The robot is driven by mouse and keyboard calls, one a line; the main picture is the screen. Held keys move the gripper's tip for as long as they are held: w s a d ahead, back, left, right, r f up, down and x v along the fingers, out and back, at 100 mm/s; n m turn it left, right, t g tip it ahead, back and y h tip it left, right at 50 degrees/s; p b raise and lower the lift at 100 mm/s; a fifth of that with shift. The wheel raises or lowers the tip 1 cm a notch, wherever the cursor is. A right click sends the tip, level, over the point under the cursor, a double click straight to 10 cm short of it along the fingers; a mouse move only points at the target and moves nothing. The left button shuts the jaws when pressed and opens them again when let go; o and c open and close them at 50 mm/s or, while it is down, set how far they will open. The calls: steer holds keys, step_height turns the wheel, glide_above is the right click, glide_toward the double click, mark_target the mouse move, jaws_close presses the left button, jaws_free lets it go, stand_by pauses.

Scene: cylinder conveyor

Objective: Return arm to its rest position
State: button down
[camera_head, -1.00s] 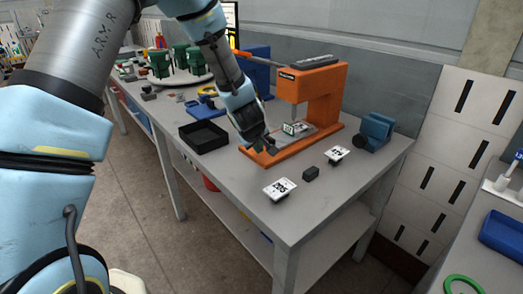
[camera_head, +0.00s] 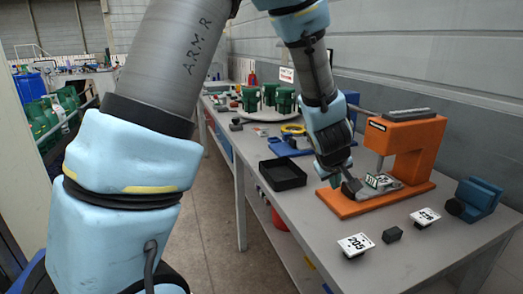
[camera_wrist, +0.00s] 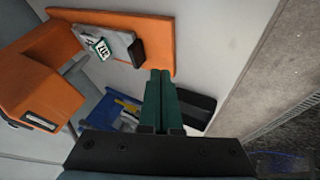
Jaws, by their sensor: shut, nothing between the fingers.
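My arm crosses the head view from the upper left, with its forearm bent down over the workbench. My gripper (camera_head: 340,181) hangs beside the orange press (camera_head: 407,152), near the left end of its base. In the wrist view the two green fingers of my gripper (camera_wrist: 160,74) lie together, shut, with nothing between them. The fingertips overlap the edge of the orange base in that view; whether they touch it I cannot tell. A labelled white block (camera_head: 379,181) sits on the press's grey plate, apart from my fingers; it also shows in the wrist view (camera_wrist: 101,48).
A black tray (camera_head: 282,186) lies left of the press. Two labelled white plates (camera_head: 356,245) (camera_head: 425,217), a small black block (camera_head: 392,234) and a blue vise (camera_head: 475,199) stand at the front right. Green parts (camera_head: 284,100) stand farther back. Floor left of the bench is clear.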

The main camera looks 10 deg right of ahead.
steer(key=w+a+r+m+g+y, duration=0.1)
steer(key=a, duration=0.8)
steer(key=w+a+r+y, duration=0.1)
steer(key=w+a, duration=0.1)
steer(key=a, duration=0.7)
steer(key=s+a+g+y, duration=0.1)
steer(key=s+a, duration=0.1)
steer(key=a, duration=0.4)
steer(key=s+a+g, duration=0.1)
steer(key=s+a, duration=0.2)
steer(key=a, duration=0.3)
steer(key=s+a+m+g+y, duration=0.1)
steer(key=s+a, duration=0.2)
steer(key=a, duration=0.4)
steer(key=shift+y, duration=0.3)
